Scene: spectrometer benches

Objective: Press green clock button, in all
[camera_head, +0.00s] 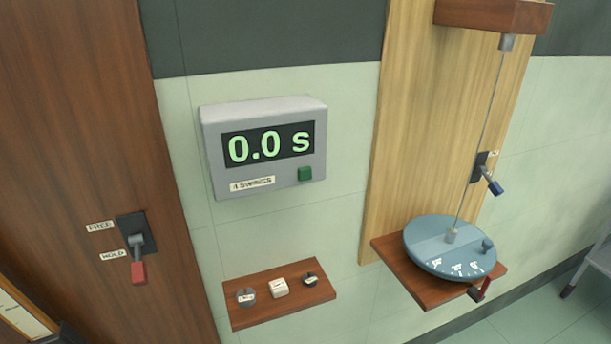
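A grey box clock (264,147) is mounted on the pale tiled wall in the middle of the head view. Its dark display reads "0.0 s" in green digits. A label on its lower left seems to read "4 SWINGS". Neither of my grippers is in view, and nothing touches the button.
A red-tipped lever (138,268) on the left wooden panel points down at "HOLD". A small wooden shelf (252,317) below the clock holds three small pieces. At right, a rod reaches down to a blue disc (428,248) on a bracket, near a blue-tipped lever (493,184).

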